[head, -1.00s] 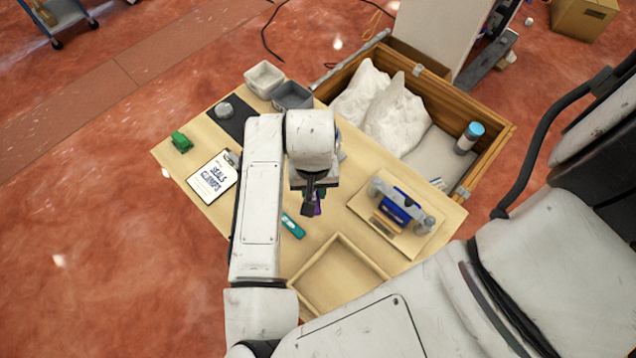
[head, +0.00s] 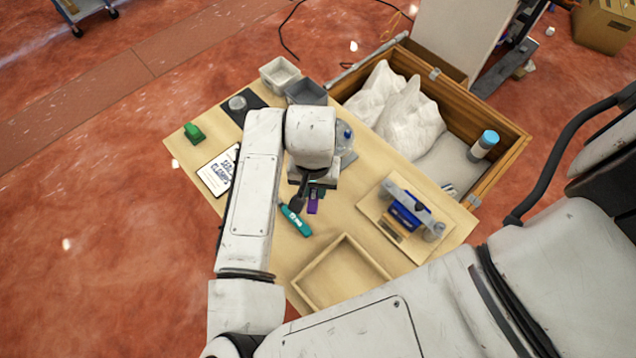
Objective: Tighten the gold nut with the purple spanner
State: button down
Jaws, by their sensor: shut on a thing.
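My gripper (head: 305,198) is over the middle of the wooden table (head: 345,215), shut on a purple tool, which I take to be the purple spanner (head: 313,204). Only a short purple piece shows below the fingers; the rest is hidden by my wrist and fingers. I cannot make out a gold nut. A blue and grey clamp-like assembly (head: 406,212) stands on a wooden board to the right of my gripper, apart from it. A blue-topped item (head: 345,136) is partly hidden behind my wrist.
A teal tool (head: 295,219) lies just below my gripper. An empty wooden tray (head: 298,285) sits at the near edge. Grey bins (head: 306,93), a green block (head: 194,132) and a printed card (head: 206,178) lie farther off. A wooden crate (head: 512,150) with white sacks adjoins the table.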

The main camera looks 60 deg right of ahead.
jog(key=shift+w+a+m, duration=0.25)
jog(key=shift+w+m, duration=0.4)
jog(key=shift+m, duration=0.05)
jog(key=shift+w+a+m+b, duration=0.2)
jog(key=shift+w+m+b, duration=0.45)
jog(key=shift+w+m, duration=0.45)
jog(key=shift+s, duration=0.1)
jog(key=shift+s+d+n+p, duration=0.1)
jog(key=shift+s+n+p, duration=0.35)
jog(key=shift+n, duration=0.15)
jog(key=shift+r, duration=0.1)
jog(key=shift+r+p, duration=1.75)
jog(key=shift+r, duration=0.2)
